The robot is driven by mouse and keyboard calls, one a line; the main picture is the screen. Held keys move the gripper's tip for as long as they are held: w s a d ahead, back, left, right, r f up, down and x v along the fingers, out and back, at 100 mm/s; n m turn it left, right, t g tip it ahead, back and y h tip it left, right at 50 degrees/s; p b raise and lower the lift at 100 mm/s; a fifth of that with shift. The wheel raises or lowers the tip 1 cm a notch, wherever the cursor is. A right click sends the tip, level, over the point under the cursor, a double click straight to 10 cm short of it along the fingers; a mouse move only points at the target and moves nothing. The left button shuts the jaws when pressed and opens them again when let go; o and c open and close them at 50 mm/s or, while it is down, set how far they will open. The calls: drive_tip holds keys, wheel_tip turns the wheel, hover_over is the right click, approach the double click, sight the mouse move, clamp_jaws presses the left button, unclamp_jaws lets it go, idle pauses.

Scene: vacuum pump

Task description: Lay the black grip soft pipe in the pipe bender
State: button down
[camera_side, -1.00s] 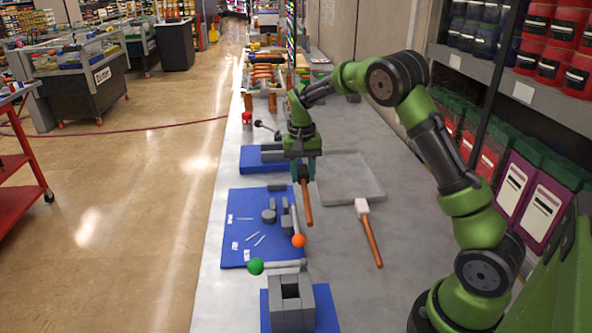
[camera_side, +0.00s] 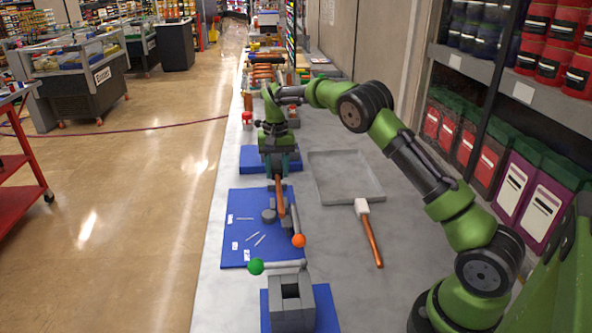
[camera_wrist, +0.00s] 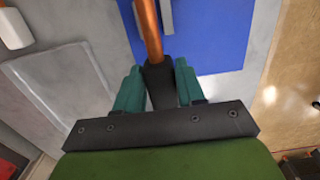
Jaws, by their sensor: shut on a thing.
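My gripper (camera_side: 279,169) is shut on the black grip of a copper-coloured soft pipe (camera_side: 280,198). The grip (camera_wrist: 158,84) sits between the teal fingers in the wrist view, and the pipe (camera_wrist: 148,30) extends away from my gripper. The pipe bender (camera_side: 238,209) has a blue base, a grey round die (camera_side: 268,216) and a lever with an orange knob (camera_side: 298,241). In the side view the pipe overlaps the far part of the bender, beside the round die. Whether it touches the bender cannot be told. The blue base also shows in the wrist view (camera_wrist: 212,38).
A second copper pipe with a white grip (camera_side: 362,207) lies right of the bender. A shallow grey tray (camera_side: 379,196) is behind it. A grey block station (camera_side: 292,318) with a green-knobbed lever (camera_side: 256,267) stands in front. Another blue-based fixture (camera_side: 247,163) is behind my gripper.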

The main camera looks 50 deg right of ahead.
drive_tip(key=shift+f, duration=3.75)
drive_tip(key=c, duration=0.6)
unclamp_jaws()
drive_tip(key=r, duration=1.6)
drive_tip(key=shift+w+d+r, duration=0.25)
drive_tip(key=shift+d+r, duration=0.05)
drive_tip(key=shift+r, duration=0.1)
